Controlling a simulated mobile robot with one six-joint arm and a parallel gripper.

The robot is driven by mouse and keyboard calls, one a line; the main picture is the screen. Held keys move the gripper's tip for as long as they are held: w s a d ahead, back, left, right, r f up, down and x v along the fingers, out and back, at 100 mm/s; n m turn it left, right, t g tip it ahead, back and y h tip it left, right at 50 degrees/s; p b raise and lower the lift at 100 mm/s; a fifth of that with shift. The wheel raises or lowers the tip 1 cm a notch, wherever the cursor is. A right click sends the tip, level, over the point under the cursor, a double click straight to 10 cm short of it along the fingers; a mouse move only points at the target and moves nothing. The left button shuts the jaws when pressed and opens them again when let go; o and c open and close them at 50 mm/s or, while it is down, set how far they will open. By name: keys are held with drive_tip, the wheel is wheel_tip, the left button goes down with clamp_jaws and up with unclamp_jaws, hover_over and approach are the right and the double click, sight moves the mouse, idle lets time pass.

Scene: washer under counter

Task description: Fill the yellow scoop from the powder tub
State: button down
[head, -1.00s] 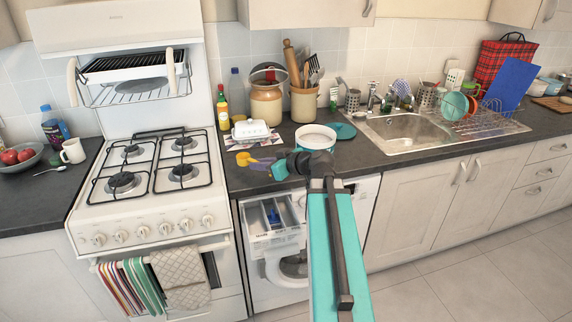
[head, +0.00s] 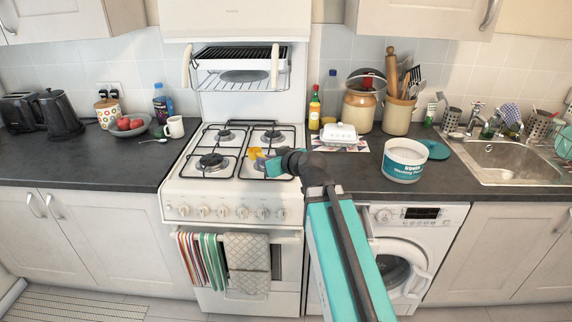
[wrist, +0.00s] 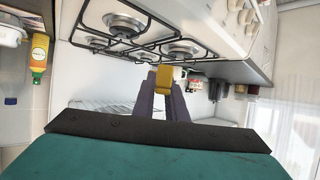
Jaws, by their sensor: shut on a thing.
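The yellow scoop (head: 255,153) is held at the end of my gripper (head: 272,164), above the right front of the hob. In the wrist view the scoop (wrist: 165,76) sits between the two fingertips of my gripper (wrist: 165,90), which is shut on it. How full the scoop is cannot be seen. The powder tub (head: 404,160), white with a teal label, stands open on the counter to the right of my gripper. Its teal lid (head: 433,150) lies beside it.
The hob (head: 225,165) with raised pan supports is below my gripper. A white butter dish (head: 340,133), storage crocks (head: 359,110) and a bottle (head: 314,110) stand behind. The washing machine (head: 415,230) is under the counter; my arm hides its left part.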

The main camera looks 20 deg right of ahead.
sight(253, 151)
drive_tip(key=shift+w+a+r+m+t+h, duration=0.2)
drive_tip(key=shift+w+a+r+m+h, duration=0.15)
drive_tip(key=shift+a+r, duration=0.2)
drive_tip(key=shift+w+a+r+m+t+h, duration=0.2)
drive_tip(key=shift+w+a+r+m+h, duration=0.2)
drive_tip(key=shift+r, duration=0.2)
drive_tip(key=shift+w+d+r+m+h, duration=0.2)
drive_tip(key=shift+r+m+h, duration=0.2)
drive_tip(key=shift+r, duration=0.1)
drive_tip(key=shift+w+d+r+m+h, duration=0.15)
drive_tip(key=shift+r+m+h, duration=0.15)
drive_tip(key=shift+r, duration=0.2)
drive_tip(key=shift+w+d+r+m+t+h, duration=0.15)
drive_tip(key=shift+d+r+m+t+h, duration=0.15)
drive_tip(key=shift+d+r+m+h, duration=0.25)
drive_tip(key=shift+f, duration=0.1)
